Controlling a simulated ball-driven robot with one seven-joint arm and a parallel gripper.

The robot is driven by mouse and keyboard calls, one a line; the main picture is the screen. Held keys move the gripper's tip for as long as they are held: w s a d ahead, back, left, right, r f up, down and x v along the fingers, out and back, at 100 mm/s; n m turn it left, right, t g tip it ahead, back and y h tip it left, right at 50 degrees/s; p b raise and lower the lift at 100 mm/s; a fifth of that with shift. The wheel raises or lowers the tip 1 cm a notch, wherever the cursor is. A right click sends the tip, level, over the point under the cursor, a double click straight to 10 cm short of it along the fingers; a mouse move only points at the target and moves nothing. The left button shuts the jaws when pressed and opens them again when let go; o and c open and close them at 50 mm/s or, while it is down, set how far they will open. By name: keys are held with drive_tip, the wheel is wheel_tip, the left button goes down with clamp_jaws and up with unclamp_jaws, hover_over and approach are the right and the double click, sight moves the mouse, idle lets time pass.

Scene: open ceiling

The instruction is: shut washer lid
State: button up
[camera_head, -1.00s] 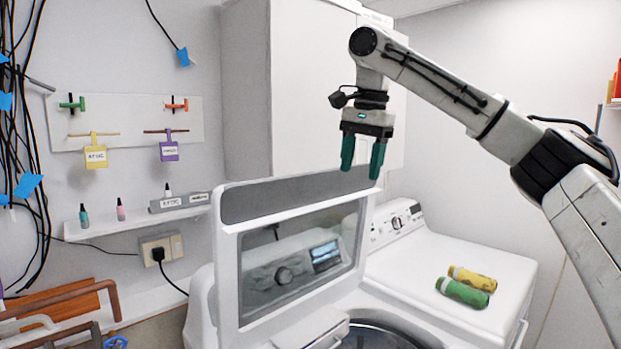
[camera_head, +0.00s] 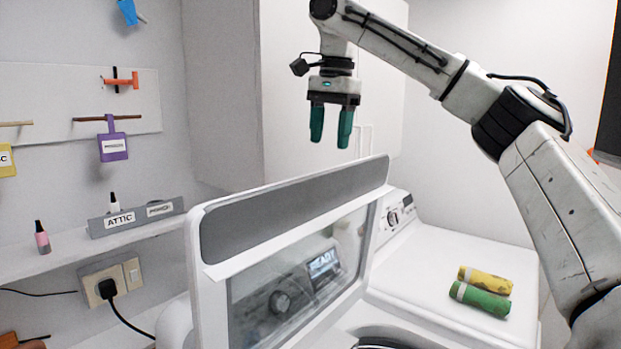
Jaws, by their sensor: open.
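The washer lid (camera_head: 290,207) stands raised, tilted up from the washer, with a grey upper band and a glass window. The washer's control panel with a dial and a lit display shows through the glass. Part of the dark washer opening (camera_head: 385,343) shows at the bottom edge. My gripper (camera_head: 330,138) hangs above and behind the lid's top edge in the picture, its two teal fingers pointing down, apart and empty. It appears clear of the lid.
A white dryer (camera_head: 440,262) stands right of the washer, with a yellow roll (camera_head: 486,281) and a green roll (camera_head: 479,300) on top. A tall white cabinet (camera_head: 225,90) stands behind.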

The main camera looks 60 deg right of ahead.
sight(326, 169)
drive_tip(key=shift+w+d+f, duration=0.15)
drive_tip(key=shift+f, duration=0.1)
drive_tip(key=f, duration=0.3)
drive_tip(key=f+p, duration=0.1)
drive_tip(key=f, duration=0.2)
drive_tip(key=w+f+p, duration=0.1)
drive_tip(key=f, duration=0.3)
drive_tip(key=shift+c, duration=0.2)
clamp_jaws()
